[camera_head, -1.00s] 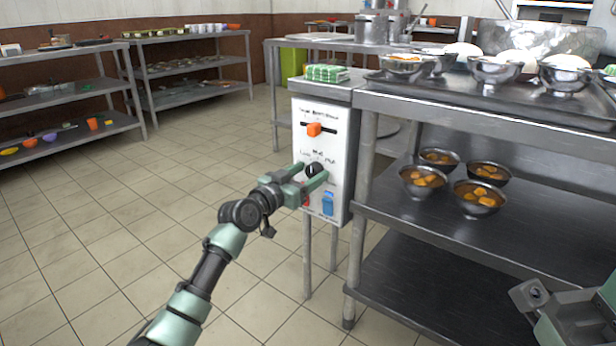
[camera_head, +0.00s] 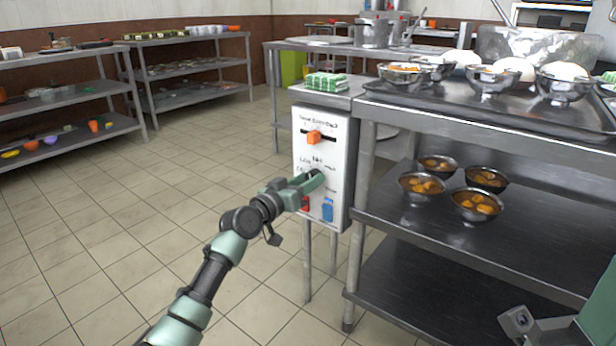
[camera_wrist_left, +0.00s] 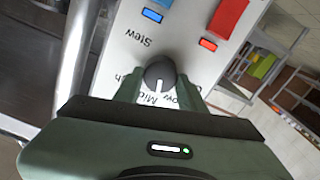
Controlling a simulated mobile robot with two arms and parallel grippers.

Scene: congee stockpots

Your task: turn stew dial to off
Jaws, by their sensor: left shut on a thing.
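My left gripper (camera_wrist_left: 160,90) is shut on the dial, one finger on each side. In the head view my left gripper (camera_head: 312,181) reaches the panel's lower half and hides most of the dial. My right gripper (camera_head: 522,324) is partly in view at the lower right; its fingers cannot be made out.
An orange slider (camera_head: 314,137) sits above the dial. A red switch (camera_wrist_left: 228,17) and a blue switch (camera_head: 327,209) sit below it. A metal shelf (camera_head: 400,215) with several bowls stands right of the panel. The tiled floor (camera_head: 150,220) at left is clear.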

